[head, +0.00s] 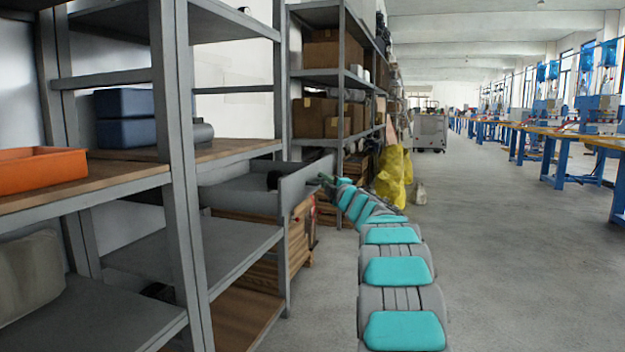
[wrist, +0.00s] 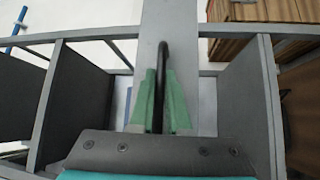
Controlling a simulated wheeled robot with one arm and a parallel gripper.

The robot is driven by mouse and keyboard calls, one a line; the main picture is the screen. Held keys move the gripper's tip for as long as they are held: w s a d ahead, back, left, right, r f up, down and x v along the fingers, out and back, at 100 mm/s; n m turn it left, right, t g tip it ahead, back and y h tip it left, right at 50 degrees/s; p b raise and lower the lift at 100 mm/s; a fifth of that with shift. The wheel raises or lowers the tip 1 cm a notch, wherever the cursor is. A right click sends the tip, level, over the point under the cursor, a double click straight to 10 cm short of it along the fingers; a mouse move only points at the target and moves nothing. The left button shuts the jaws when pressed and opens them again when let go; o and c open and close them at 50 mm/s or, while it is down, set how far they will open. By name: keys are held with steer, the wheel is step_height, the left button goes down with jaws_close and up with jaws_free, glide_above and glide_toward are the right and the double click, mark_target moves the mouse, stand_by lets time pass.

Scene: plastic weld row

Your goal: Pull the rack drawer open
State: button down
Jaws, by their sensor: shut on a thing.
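The grey rack drawer (head: 238,194) juts out from the grey rack at mid-height in the head view. Its flat front panel (head: 306,178) stands clear of the rack's front post, with a gap between them. My gripper (head: 326,180) is at the outer face of this panel, at the end of my teal and grey arm. In the wrist view the green fingers (wrist: 162,105) are shut on the dark bar handle (wrist: 163,62), one finger on each side. The grey panel (wrist: 168,22) shows behind the handle. The drawer's inside is mostly hidden.
The rack's grey post (head: 179,150) stands close on the left. An orange bin (head: 40,170) and blue boxes (head: 125,117) sit on its wooden shelf. Yellow bags (head: 392,178) stand beyond my gripper. The floor (head: 500,240) to the right is clear up to the blue benches.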

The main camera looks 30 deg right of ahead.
steer(key=shift+s+d, duration=0.3)
steer(key=c, duration=0.9)
jaws_free()
steer(key=shift+s+a+f, duration=0.15)
steer(key=shift+s+f, duration=0.05)
steer(key=shift+s, duration=1.05)
steer(key=shift+s+a+f, duration=0.15)
steer(key=shift+s+a, duration=0.05)
steer(key=shift+s, duration=1.1)
steer(key=shift+s+a+f, duration=0.15)
steer(key=shift+s+f, duration=0.05)
steer(key=shift+s, duration=1.05)
steer(key=shift+a, duration=0.1)
